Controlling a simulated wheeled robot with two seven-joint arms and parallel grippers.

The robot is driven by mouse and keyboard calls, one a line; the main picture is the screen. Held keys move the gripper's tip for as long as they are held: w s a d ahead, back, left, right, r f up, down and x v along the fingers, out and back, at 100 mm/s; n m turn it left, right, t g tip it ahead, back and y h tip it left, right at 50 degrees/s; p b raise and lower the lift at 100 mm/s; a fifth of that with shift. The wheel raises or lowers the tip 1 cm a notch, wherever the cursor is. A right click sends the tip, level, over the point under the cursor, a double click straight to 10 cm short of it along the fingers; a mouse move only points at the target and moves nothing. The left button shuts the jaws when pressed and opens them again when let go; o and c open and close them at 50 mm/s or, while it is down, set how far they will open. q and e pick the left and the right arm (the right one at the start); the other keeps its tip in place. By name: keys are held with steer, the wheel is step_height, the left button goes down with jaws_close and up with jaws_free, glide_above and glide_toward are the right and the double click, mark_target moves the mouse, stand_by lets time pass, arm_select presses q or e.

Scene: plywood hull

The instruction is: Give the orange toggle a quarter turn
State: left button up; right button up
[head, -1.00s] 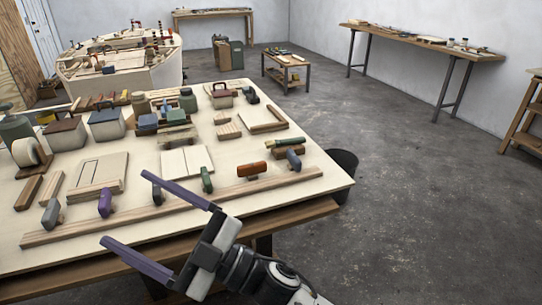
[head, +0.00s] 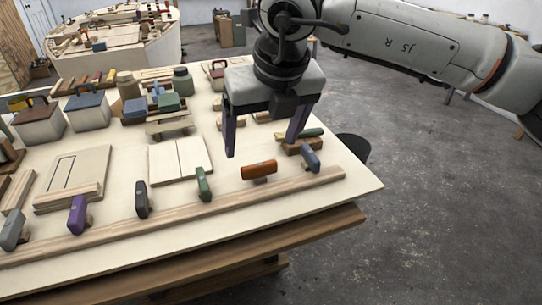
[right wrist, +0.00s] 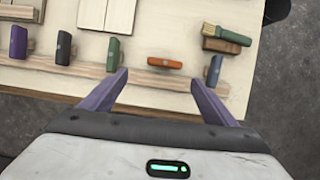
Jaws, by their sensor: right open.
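The orange toggle (head: 259,170) lies lengthwise along the wooden rail (head: 170,216) near the table's front edge. In the right wrist view the orange toggle (right wrist: 165,62) shows ahead of the fingers, between their lines. My right gripper (head: 263,148) is open and empty, above the table and pointing down, its purple fingers spread to either side of the toggle in the head view. It also shows in the right wrist view (right wrist: 158,82). No contact with the toggle shows. My left gripper is not in view.
On the same rail, a green toggle (head: 203,184) stands left of the orange one and a blue toggle (head: 310,158) right of it. Black, purple and grey toggles stand further left. A brush (head: 299,134) on a wood block lies behind. Boxes and jars fill the table's back.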

mark_target(260, 165)
steer(key=x, duration=0.3)
steer(key=p+x, duration=0.1)
steer(key=x, duration=0.2)
steer(key=d+x, duration=0.1)
steer(key=x, duration=0.3)
steer(key=shift+w+r, duration=0.1)
steer(key=shift+w, duration=0.25)
steer(key=c, duration=1.1)
